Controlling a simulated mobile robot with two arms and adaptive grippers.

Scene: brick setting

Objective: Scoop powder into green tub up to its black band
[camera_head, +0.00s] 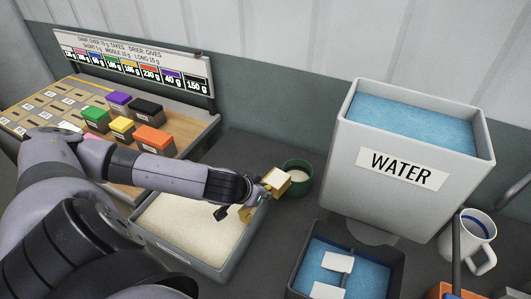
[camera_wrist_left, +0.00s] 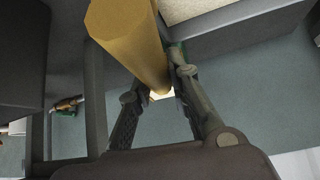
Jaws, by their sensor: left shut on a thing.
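The green tub (camera_head: 308,184) stands on the dark counter, right of the powder tray (camera_head: 238,252). Pale powder shows inside it; its black band cannot be made out. My left gripper (camera_head: 256,195) is shut on a yellow-tan scoop (camera_head: 277,181). The scoop's head is at the tub's left rim and covers part of it; whether they touch, and what the scoop holds, I cannot tell. In the left wrist view the scoop's thick handle (camera_wrist_left: 130,45) runs between the fingers of my left gripper (camera_wrist_left: 160,95). My right gripper is not in view.
A tall container marked WATER (camera_head: 355,150) stands close right of the tub. A dark bin with blue contents (camera_head: 383,250) is in front of it, and a white mug (camera_head: 470,240) to the right. Coloured blocks (camera_head: 150,138) sit on a board at left.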

